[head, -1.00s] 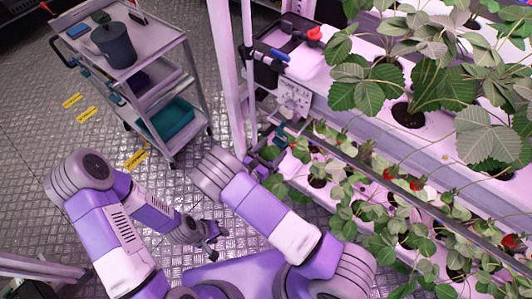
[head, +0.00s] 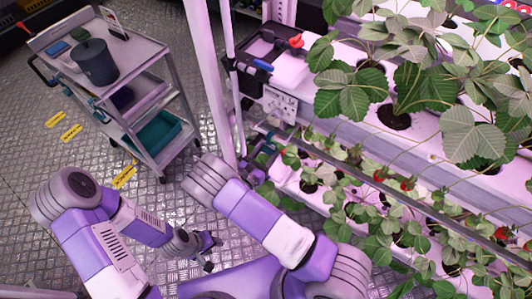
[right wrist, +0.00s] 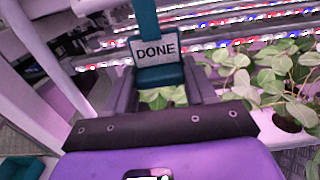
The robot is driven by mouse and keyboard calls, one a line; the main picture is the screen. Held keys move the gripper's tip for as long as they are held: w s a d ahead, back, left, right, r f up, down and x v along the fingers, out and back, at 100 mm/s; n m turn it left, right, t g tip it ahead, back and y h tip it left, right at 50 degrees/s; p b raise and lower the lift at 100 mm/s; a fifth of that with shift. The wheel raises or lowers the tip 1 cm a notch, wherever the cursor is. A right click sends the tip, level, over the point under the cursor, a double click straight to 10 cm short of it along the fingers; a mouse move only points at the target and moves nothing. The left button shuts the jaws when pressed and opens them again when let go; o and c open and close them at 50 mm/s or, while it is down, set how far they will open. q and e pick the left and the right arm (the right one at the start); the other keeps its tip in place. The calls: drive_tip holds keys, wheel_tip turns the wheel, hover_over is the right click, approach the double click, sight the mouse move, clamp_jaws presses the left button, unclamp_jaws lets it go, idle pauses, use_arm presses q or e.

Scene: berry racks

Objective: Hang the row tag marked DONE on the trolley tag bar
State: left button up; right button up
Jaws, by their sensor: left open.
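The row tag marked DONE (right wrist: 156,52) is teal with a white label and a teal strap running up from it. It sits between the fingers of my right gripper (right wrist: 160,76), which is shut on it, beside the plant rack. In the head view the right gripper (head: 262,158) is small and partly hidden by leaves. The trolley (head: 152,98) stands at the upper left, apart from both grippers. I cannot single out its tag bar with certainty. My left gripper (head: 207,252) is open and empty, low over the floor.
The trolley carries a dark bucket (head: 95,64), a small sign card (head: 112,20) and a teal bin (head: 158,135) below. A pale post (head: 213,85) stands between trolley and rack. Leafy strawberry plants (head: 410,75) crowd the right. Yellow floor marks (head: 70,133) lie on open metal floor at left.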

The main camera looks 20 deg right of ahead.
drive_tip(key=shift+c, duration=0.6)
drive_tip(key=shift+r, duration=0.1)
drive_tip(key=shift+r, duration=0.15)
drive_tip(key=shift+r+p, duration=0.8)
drive_tip(key=shift+p, duration=0.05)
drive_tip(key=shift+a, duration=0.1)
drive_tip(key=v, duration=0.6)
drive_tip(key=shift+s+a, duration=0.3)
idle(1.3)
